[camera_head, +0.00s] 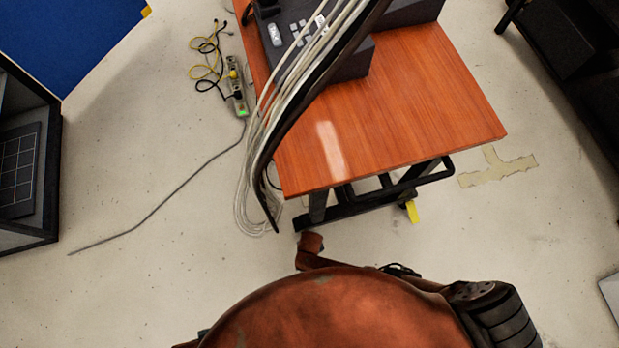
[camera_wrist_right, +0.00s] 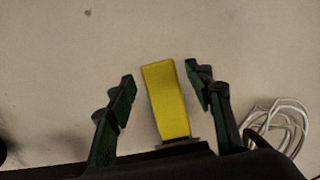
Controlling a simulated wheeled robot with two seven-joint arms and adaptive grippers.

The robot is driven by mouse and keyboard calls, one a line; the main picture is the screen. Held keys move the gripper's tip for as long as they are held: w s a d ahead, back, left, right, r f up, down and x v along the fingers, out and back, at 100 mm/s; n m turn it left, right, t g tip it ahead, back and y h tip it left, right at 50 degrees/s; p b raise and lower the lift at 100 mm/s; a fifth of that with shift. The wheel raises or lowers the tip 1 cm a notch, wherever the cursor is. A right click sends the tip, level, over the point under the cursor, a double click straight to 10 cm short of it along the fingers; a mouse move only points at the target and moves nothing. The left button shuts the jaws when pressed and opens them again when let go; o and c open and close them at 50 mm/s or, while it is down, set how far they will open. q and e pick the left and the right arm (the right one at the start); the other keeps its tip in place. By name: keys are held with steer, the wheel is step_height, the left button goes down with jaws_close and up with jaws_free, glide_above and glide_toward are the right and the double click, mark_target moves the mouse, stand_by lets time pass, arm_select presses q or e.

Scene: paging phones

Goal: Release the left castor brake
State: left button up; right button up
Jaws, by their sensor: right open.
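A yellow castor brake lever (camera_wrist_right: 166,100) stands between the two dark green fingers of my right gripper (camera_wrist_right: 160,76) in the right wrist view. The fingers are open, with a gap on each side of the lever. Its lower end meets a dark part at the bottom of the view. In the head view one yellow brake lever (camera_head: 411,211) shows below the front right of the cart with the orange wooden top (camera_head: 430,95). I cannot tell whether it is the same lever. The castor wheels are mostly hidden. My left gripper is not in view.
A bundle of white and black cables (camera_head: 262,170) hangs off the cart's left side to the floor. White cables (camera_wrist_right: 280,122) also lie right of my right gripper. A power strip (camera_head: 236,88) lies on the floor. A dark cabinet (camera_head: 52,165) stands left.

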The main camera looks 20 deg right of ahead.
steer(key=shift+c, duration=0.3)
jaws_close()
stand_by(0.5)
